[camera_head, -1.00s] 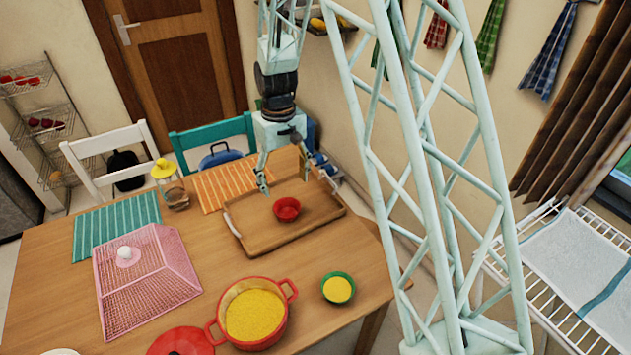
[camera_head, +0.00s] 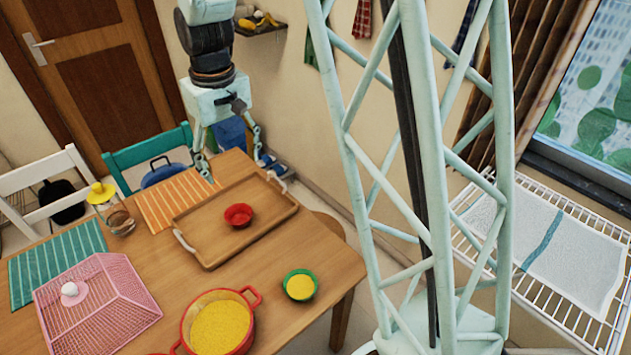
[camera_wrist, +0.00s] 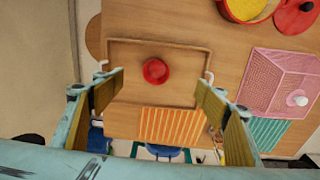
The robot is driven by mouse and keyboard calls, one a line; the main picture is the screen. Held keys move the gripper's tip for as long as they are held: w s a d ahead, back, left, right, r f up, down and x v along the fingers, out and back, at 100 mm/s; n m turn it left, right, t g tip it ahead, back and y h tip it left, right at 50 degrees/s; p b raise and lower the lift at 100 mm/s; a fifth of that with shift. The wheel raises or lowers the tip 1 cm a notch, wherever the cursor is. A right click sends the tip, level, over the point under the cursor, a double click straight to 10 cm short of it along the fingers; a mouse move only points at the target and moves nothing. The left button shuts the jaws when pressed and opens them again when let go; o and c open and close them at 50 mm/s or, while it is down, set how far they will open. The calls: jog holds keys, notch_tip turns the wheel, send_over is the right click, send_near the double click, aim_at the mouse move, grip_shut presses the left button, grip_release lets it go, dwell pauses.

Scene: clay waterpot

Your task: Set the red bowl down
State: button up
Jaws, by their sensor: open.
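The small red bowl (camera_head: 238,215) stands upright and empty on the wooden tray (camera_head: 207,249), near its middle. It also shows in the wrist view (camera_wrist: 155,71), on the tray beyond my fingers. My gripper (camera_head: 231,157) is open and empty in the head view, behind and above the tray's far edge, clear of the bowl. In the wrist view my gripper's two fingers (camera_wrist: 165,105) are spread wide with the bowl between and ahead of them, not touching it.
The table (camera_head: 335,265) also holds a red pot of yellow food (camera_head: 221,329), a green bowl (camera_head: 300,285), a pink mesh cover (camera_head: 99,308), a glass jar with a yellow lid (camera_head: 118,217) and striped mats. A teal chair (camera_head: 148,151) stands behind the table.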

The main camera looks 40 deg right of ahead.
jog(key=s+r+t, duration=0.2)
jog(key=s+r, duration=1.6)
jog(key=s, duration=0.8)
jog(key=s+r+m+t, duration=0.1)
jog(key=s+r, duration=0.2)
jog(key=s, duration=0.8)
jog(key=shift+s+a, duration=0.15)
jog(key=shift+s, duration=0.1)
